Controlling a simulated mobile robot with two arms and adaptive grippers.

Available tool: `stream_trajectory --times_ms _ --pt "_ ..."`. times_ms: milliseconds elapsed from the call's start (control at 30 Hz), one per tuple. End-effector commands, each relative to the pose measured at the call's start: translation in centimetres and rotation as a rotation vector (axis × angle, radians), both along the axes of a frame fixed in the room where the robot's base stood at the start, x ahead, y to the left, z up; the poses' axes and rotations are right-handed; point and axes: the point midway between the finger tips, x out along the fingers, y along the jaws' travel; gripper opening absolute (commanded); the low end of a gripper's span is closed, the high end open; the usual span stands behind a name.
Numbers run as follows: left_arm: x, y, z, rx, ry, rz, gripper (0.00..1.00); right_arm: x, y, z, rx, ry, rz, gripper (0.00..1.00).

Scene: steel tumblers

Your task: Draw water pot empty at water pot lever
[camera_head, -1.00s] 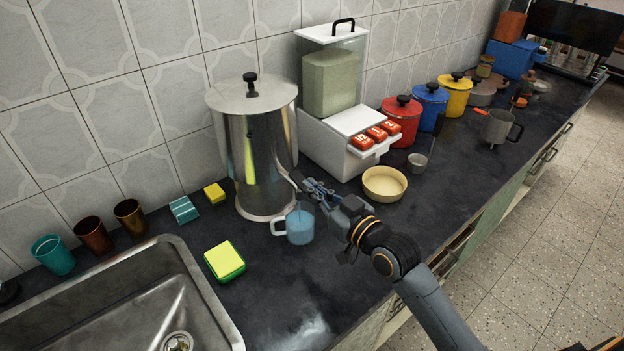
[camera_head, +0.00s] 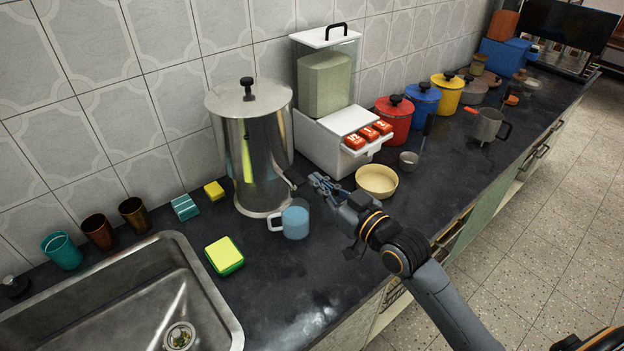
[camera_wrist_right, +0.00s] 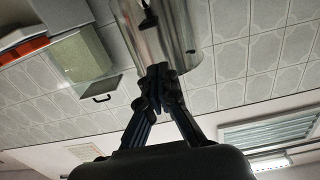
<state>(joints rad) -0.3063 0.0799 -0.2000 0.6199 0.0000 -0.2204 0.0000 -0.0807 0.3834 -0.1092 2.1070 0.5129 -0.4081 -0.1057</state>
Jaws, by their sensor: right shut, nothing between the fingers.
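The steel water pot (camera_head: 260,165) stands upright on the dark counter against the tiled wall, its lid on with a black knob. Its small dark lever (camera_head: 291,178) sticks out low on the right side. My right gripper (camera_head: 316,180) is shut and empty, just right of the lever with a small gap. In the right wrist view the shut fingertips (camera_wrist_right: 158,72) point at the pot wall (camera_wrist_right: 175,40), with the dark lever (camera_wrist_right: 147,18) beyond them. The pot's inside is hidden.
A white dispenser (camera_head: 325,140) with red buttons stands right of the pot. A cream bowl (camera_head: 377,180) sits close behind my right gripper. A sponge (camera_head: 224,256), several tumblers and the sink (camera_head: 165,300) are left. Counter in front of the mug is clear.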

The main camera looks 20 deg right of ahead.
Motion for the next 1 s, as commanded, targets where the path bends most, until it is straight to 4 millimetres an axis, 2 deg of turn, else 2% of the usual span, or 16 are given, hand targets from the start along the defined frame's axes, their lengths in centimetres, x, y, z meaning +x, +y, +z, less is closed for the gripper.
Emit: stream_trajectory --times_ms 33,200,400,1000 --pt "-0.1 0.0 -0.9 0.000 0.002 0.000 0.40 -1.3 -0.5 -0.7 -0.003 0.002 0.000 0.00" --pt "0.1 0.0 -1.6 0.001 0.000 0.000 0.40 -4.4 -1.6 -0.4 -0.001 0.001 0.000 0.00" --pt "1.1 0.0 -1.9 0.000 -0.013 0.000 0.40 -6.3 -2.3 -0.2 0.000 0.000 -0.001 0.00" --pt "0.7 0.0 -1.9 0.000 -0.009 0.000 0.40 -6.7 -2.4 0.0 0.002 -0.002 -0.001 0.00"
